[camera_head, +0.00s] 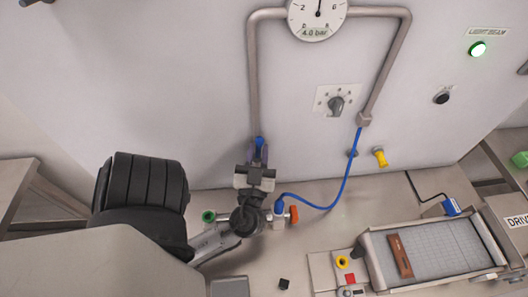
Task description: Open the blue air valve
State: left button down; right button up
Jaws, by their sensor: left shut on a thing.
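The blue air valve (260,142) sits at the lower end of the left pipe on the back wall. Only a bit of its blue handle shows above my fingers. My left gripper (258,158) is at the valve and shut on its handle. The gripper and wrist hide the valve's body and most of the handle, so its exact angle is hard to tell. My right gripper is not in view.
A round gauge (318,14) reads 4.0 bar at the top. A grey rotary knob (337,105) is on the wall. A blue hose (346,185) runs down beside my gripper. A conveyor (445,245) carrying a brown block (400,256) stands at the right.

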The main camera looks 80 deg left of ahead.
pick_arm(q)
jog(key=shift+s+r+n+g+y, duration=0.1)
jog(key=shift+s+n+g+y, duration=0.15)
jog(key=shift+n, duration=0.45)
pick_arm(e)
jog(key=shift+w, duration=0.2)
pick_arm(q)
jog(key=shift+n, duration=0.3)
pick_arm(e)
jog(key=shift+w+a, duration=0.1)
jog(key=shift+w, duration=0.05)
pick_arm(q)
jog(key=c, duration=1.1)
grip_release()
